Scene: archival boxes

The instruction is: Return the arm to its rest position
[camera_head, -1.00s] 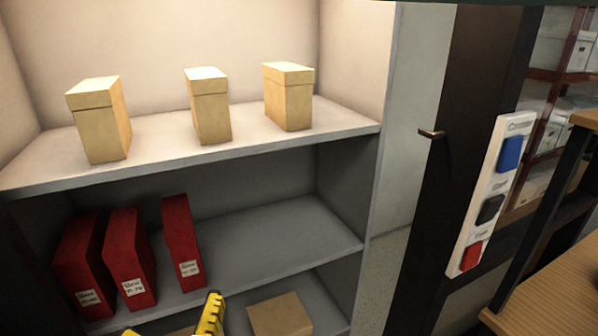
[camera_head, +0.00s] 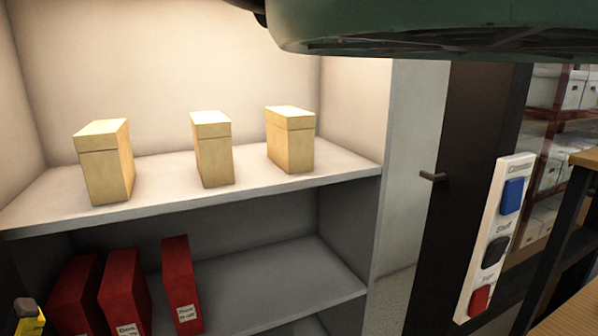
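One yellow-and-black tip of my gripper (camera_head: 29,313) shows at the bottom left corner, in front of the lower shelf. The rest of the gripper is out of frame, so I cannot tell whether it is open or shut or holds anything. A large green rounded part of my arm (camera_head: 430,28) covers the top right of the view.
Three tan boxes (camera_head: 212,150) stand apart on the upper shelf (camera_head: 165,178). Three red boxes (camera_head: 182,285) stand at the left of the lower shelf (camera_head: 275,275), with free room to their right. A white panel with blue, black and red buttons (camera_head: 494,240) is on the right.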

